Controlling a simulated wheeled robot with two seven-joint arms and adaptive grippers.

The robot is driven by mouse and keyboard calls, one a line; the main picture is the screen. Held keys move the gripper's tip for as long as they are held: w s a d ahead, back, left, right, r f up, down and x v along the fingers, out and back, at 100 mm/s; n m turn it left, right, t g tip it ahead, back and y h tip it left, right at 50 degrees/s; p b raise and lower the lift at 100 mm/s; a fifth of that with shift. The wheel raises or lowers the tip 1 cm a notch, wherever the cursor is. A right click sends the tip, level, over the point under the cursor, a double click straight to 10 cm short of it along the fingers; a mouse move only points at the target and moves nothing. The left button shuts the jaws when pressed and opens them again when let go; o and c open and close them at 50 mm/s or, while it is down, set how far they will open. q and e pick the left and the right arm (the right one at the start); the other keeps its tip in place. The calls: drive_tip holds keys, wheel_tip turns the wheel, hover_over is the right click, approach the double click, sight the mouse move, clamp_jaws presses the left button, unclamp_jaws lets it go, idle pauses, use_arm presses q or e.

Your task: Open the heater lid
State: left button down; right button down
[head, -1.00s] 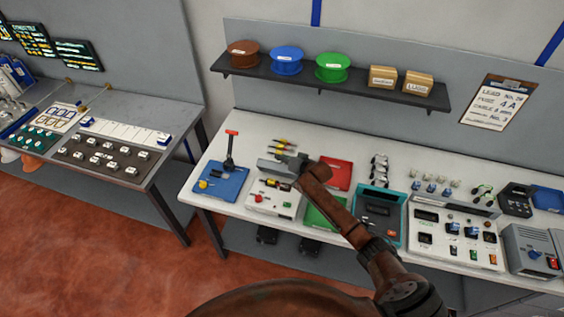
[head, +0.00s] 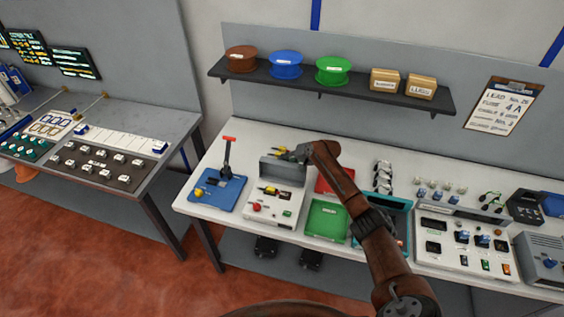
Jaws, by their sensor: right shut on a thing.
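The heater (head: 271,205) is a white box on the workbench with a red knob and a small green button on its front. Its grey lid (head: 283,171) stands raised at the back of the box, and yellow-and-dark parts show in the opened space. My right gripper (head: 298,154) is at the lid's upper edge, shut on the lid; the fingertips are small and partly hidden by my wrist. My left gripper is not in view.
A blue base with a red-handled lever (head: 218,188) stands left of the heater. Green (head: 326,219) and red (head: 322,180) trays lie to its right, partly behind my arm. A shelf (head: 330,88) with spools and boxes hangs above.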

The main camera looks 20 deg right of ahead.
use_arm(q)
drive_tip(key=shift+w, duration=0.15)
use_arm(e)
drive_tip(key=shift+s+d+f, duration=0.15)
drive_tip(key=shift+s+f, duration=0.05)
drive_tip(key=shift+f, duration=0.3)
drive_tip(key=c, duration=1.8)
unclamp_jaws()
drive_tip(key=shift+r, duration=0.1)
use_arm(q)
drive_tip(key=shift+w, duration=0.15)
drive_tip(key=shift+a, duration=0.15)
use_arm(e)
drive_tip(key=shift+w+r, duration=0.1)
drive_tip(key=shift+r, duration=0.1)
drive_tip(key=v, duration=1.2)
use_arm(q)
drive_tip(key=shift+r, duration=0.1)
use_arm(e)
drive_tip(key=shift+w, duration=0.1)
